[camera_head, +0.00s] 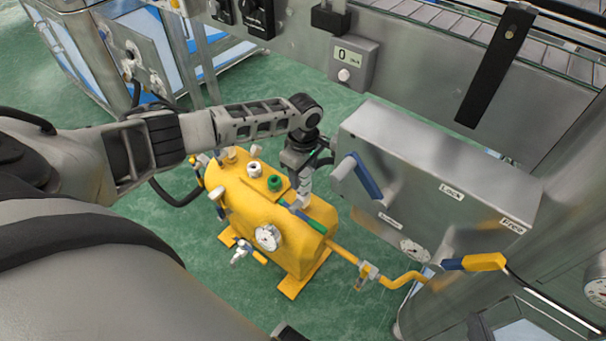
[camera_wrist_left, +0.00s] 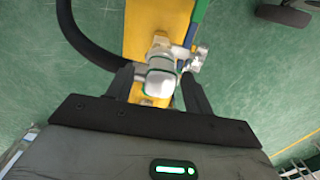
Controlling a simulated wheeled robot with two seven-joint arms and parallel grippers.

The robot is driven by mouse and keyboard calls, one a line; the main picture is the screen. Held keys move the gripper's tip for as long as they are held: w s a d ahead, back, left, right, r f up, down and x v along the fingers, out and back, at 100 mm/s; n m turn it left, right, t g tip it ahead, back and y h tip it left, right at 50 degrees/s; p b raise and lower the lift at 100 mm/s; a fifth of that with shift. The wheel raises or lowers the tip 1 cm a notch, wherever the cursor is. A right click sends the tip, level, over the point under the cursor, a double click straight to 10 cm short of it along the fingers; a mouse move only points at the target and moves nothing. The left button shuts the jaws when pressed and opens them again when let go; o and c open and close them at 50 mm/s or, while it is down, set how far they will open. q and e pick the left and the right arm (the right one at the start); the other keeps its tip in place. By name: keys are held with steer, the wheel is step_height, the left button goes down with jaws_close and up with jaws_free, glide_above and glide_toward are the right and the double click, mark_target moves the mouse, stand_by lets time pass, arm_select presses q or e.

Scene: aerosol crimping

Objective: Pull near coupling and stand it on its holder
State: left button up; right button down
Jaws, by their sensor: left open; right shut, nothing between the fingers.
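My left gripper (camera_head: 303,178) reaches down over the right side of the yellow tank (camera_head: 240,200). In the left wrist view, my left gripper (camera_wrist_left: 168,90) is open, with one finger on each side of a whitish metal coupling (camera_wrist_left: 161,78). The coupling has a pale end facing the camera and a thin green ring. It stands beside a small silver valve fitting (camera_wrist_left: 190,62). I cannot tell whether the fingers touch it. In the head view, the gripper and the arm partly hide this spot. I cannot pick out the coupling's holder. My right gripper cannot be made out.
A steel box (camera_head: 430,170) with a blue lever (camera_head: 367,178) stands close right of the left gripper. A yellow pipe (camera_head: 343,254) runs right. A black hose (camera_wrist_left: 88,38) passes left of the coupling.

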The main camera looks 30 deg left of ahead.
arm_select(q)
jaws_close()
stand_by(0.3)
